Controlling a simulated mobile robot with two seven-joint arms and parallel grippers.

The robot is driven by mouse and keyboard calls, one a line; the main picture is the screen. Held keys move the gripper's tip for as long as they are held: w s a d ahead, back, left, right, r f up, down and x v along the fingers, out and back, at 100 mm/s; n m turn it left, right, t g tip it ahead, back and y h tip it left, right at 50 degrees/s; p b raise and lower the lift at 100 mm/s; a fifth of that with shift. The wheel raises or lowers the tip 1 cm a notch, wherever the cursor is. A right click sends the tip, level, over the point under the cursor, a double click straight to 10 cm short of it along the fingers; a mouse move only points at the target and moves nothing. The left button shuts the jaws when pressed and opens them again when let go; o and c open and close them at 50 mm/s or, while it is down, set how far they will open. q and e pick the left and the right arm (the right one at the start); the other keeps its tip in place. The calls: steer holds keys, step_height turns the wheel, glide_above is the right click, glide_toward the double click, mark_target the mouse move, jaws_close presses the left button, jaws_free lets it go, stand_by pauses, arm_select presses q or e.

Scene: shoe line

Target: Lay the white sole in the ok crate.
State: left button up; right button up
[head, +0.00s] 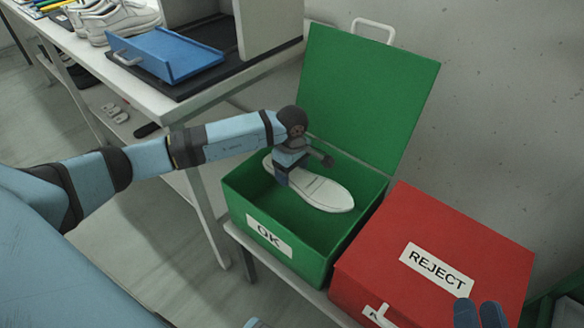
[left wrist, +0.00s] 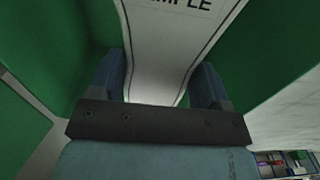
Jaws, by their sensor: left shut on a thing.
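The white sole (head: 325,194) is inside the open green ok crate (head: 295,262), or just over its floor; I cannot tell whether it touches the bottom. My left gripper (head: 284,178) is shut on the sole near its far-left end. In the left wrist view the sole (left wrist: 155,50) runs between the two fingers, with part of a printed word on it. The crate's green lid (head: 365,95) stands open at the back. My right gripper (head: 480,311) is open and empty at the bottom right, in front of the red reject crate.
The red reject crate (head: 480,245) stands shut, right beside the ok crate. A white table (head: 150,100) at the upper left holds a blue tray (head: 165,52) and white shoes (head: 118,18). A wall (head: 510,90) is behind the crates.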

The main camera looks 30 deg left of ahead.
arm_select(q)
steer(key=shift+f, duration=0.5)
steer(key=shift+f+b, duration=0.8)
steer(key=shift+f, duration=0.05)
steer(key=shift+f+b, duration=2.45)
steer(key=shift+f, duration=1.25)
arm_select(e)
steer(key=shift+n+g+y, duration=0.4)
steer(key=shift+g+y, duration=0.2)
steer(key=shift+g, duration=0.3)
steer(key=shift+a+f, duration=0.25)
steer(key=shift+f, duration=0.55)
steer(key=shift+a+f, duration=0.25)
steer(key=shift+f, duration=0.5)
steer(key=shift+a+f, duration=0.25)
steer(key=shift+f, duration=0.55)
arm_select(q)
steer(key=o, duration=1.1)
